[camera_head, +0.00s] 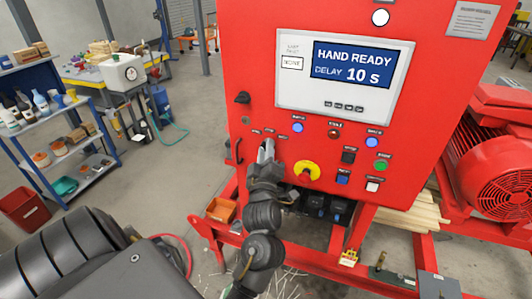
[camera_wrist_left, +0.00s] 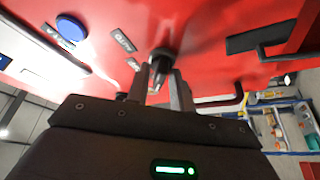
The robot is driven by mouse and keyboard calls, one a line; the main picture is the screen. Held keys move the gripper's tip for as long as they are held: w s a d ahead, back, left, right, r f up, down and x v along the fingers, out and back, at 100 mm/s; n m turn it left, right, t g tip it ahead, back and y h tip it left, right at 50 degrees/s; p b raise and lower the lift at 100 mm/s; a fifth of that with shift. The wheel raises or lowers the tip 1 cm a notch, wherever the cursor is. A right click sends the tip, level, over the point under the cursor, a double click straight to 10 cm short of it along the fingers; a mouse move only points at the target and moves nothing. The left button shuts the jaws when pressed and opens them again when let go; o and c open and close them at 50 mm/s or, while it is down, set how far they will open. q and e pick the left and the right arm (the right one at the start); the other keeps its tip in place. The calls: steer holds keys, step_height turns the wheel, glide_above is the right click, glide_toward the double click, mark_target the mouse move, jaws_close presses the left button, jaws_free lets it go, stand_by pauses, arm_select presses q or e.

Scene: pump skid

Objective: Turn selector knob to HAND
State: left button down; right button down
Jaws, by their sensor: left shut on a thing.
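The red control panel (camera_head: 245,60) fills the middle of the head view. Its display (camera_head: 352,65) reads "HAND READY" and "DELAY 10 s". My left gripper (camera_head: 266,148) reaches up to the panel's lower left. In the left wrist view, its two fingers (camera_wrist_left: 164,88) are shut on the dark selector knob (camera_wrist_left: 160,62) at the red panel face. In the head view the gripper hides most of this knob, and I cannot read where it points. My right gripper does not show in either view.
Right of the gripper are a red-and-yellow emergency stop (camera_head: 307,171), a green button (camera_head: 380,166) and blue lamps (camera_head: 298,127). A red motor (camera_head: 500,165) stands at right. A blue shelf (camera_head: 60,140) stands left, with open floor between.

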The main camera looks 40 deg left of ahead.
arm_select(q)
steer(key=c, duration=1.5)
jaws_free()
steer(key=shift+r, duration=0.15)
